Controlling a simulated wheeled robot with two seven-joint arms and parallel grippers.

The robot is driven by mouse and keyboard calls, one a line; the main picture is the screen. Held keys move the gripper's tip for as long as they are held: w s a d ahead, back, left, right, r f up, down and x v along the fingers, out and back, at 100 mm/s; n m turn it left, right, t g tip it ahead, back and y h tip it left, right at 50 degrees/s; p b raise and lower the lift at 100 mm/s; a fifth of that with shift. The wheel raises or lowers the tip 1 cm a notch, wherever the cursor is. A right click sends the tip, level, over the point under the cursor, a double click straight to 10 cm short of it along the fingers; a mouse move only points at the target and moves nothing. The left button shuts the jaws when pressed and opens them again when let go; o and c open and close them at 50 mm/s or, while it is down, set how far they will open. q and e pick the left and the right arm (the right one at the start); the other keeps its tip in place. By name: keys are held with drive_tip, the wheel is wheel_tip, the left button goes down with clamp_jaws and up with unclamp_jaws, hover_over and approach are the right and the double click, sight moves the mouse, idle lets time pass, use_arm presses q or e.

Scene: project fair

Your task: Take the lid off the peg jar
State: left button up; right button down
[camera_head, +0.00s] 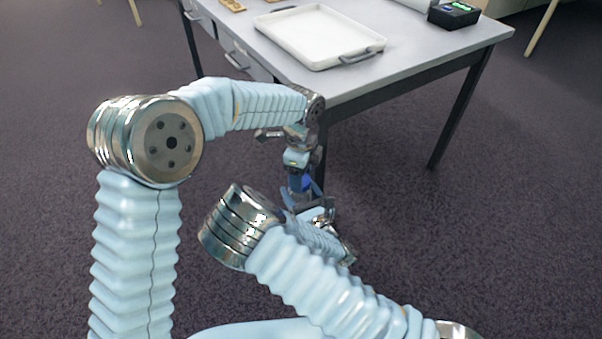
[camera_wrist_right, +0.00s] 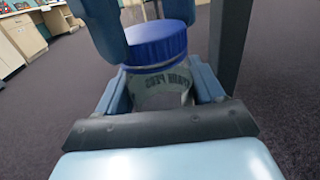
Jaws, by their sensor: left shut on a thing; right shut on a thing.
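The peg jar (camera_wrist_right: 160,92) is a clear jar with dark lettering, seen upright in the right wrist view. Its ribbed blue lid (camera_wrist_right: 157,45) sits on top of it. My right gripper (camera_wrist_right: 158,76) is shut on the jar's body, one finger on each side. My left gripper (camera_head: 302,178) points down from above and is shut on the lid, a bit of which shows blue in the head view (camera_head: 306,184). The jar is held off the table, in front of its near edge. In the head view my grippers and right arm hide most of the jar.
A grey table (camera_head: 410,62) with drawers and dark legs stands just beyond the grippers. On it are a white tray (camera_head: 318,36) with handles and a black box (camera_head: 454,15) with green lights. Dark carpet around the table is clear.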

use_arm(q)
drive_tip(key=n, duration=0.6)
drive_tip(key=shift+w+d+r, duration=0.15)
drive_tip(key=shift+w, duration=0.15)
drive_tip(key=n, duration=0.6)
drive_tip(key=shift+w+n, duration=0.1)
drive_tip(key=shift+n, duration=0.3)
drive_tip(key=n, duration=0.6)
drive_tip(key=shift+a, duration=0.25)
drive_tip(key=n, duration=0.5)
drive_tip(key=shift+a, duration=0.15)
drive_tip(key=shift+r, duration=0.2)
drive_tip(key=shift+r, duration=0.9)
